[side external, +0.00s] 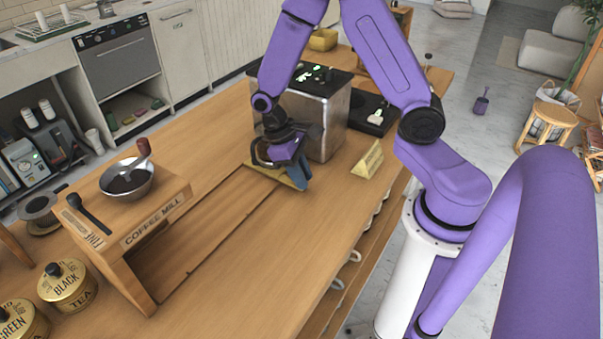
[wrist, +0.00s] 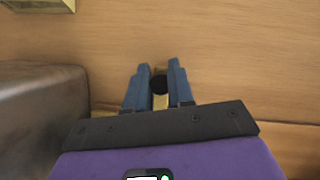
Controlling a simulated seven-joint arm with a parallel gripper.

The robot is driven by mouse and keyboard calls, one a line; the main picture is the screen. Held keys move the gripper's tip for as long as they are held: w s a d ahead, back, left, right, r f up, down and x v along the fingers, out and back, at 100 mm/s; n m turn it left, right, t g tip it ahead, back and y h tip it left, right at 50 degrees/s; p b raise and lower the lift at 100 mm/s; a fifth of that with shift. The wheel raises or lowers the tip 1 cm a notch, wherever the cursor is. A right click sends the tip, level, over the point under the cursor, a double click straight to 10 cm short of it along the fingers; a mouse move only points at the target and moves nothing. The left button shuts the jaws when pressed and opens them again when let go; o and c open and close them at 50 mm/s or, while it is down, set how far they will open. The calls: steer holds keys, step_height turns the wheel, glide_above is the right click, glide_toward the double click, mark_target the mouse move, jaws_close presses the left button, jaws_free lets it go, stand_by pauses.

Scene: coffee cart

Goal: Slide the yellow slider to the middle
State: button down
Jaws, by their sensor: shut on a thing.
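The yellow slider (side external: 266,170) sits low on the wooden counter at the far end of the long recessed track (side external: 215,217), beside the metal machine. Only a thin yellow part shows under my gripper in the side view. In the wrist view a pale yellow strip (wrist: 160,102) and a dark round knob (wrist: 159,84) lie between the blue fingers. My gripper (side external: 298,180) points down there, and its fingers (wrist: 158,76) are shut on the slider. The fingers and wrist hide most of it.
The metal machine (side external: 325,120) stands close beside my gripper. A yellow sign (side external: 368,160) is to its right. The coffee mill stand (side external: 150,225) with a bowl (side external: 127,185) is at the track's near end. The counter (side external: 270,245) between is clear.

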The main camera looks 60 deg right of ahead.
steer(key=a, duration=1.8)
steer(key=shift+s, duration=0.1)
steer(key=c, duration=1)
jaws_free()
steer(key=v, duration=1.7)
steer(key=shift+w+r, duration=0.15)
steer(key=shift+w, duration=0.05)
steer(key=s+d+n+t, duration=0.1)
steer(key=s+d+n, duration=0.2)
steer(key=s+d, duration=0.2)
steer(key=s+d+f+n+t+y, duration=0.1)
steer(key=s+d+n+t, duration=0.1)
steer(key=s+d, duration=0.3)
steer(key=s+d+f+n+t, duration=0.1)
steer(key=s+d+n, duration=0.3)
steer(key=s, duration=0.8)
steer(key=shift+s+d+f+n+y, duration=0.1)
steer(key=shift+d+f+n+y, duration=0.2)
steer(key=shift+d, duration=0.15)
